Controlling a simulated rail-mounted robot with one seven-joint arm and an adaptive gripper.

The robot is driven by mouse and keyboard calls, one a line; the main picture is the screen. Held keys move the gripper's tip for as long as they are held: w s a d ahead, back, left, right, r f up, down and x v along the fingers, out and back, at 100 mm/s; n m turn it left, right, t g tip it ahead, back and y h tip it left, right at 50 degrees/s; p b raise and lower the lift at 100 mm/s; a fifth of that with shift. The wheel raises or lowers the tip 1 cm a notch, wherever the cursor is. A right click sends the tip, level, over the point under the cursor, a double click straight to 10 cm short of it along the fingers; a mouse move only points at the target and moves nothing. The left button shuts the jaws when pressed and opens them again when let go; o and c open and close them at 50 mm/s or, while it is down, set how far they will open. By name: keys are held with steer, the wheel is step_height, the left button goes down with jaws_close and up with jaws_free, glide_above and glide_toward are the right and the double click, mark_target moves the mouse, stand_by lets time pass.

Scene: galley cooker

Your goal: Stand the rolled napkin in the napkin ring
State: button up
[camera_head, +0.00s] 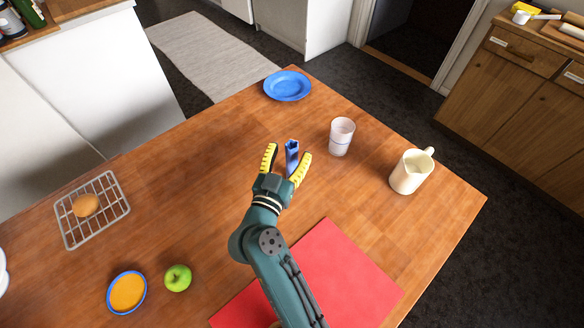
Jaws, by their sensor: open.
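A blue, upright, roll-shaped thing (291,158), which looks like the rolled napkin, stands near the middle of the wooden table. My gripper (286,164) is open, with one yellow finger on each side of the roll. The left finger shows a gap to it; the right finger is close beside it, and I cannot tell whether they touch. The lower end of the roll is hidden behind my gripper. I cannot make out a napkin ring, so whether the roll stands in one cannot be told.
A glass (341,137) and a cream jug (410,172) stand to the right. A blue plate (288,86) lies at the far corner. A red mat (345,275), a green apple (178,278), an orange-filled blue dish (127,292) and a wire rack (70,228) with a bun are nearer.

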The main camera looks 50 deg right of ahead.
steer(key=shift+x, duration=0.95)
steer(key=shift+a+r, duration=0.1)
jaws_close()
steer(key=shift+r, duration=0.1)
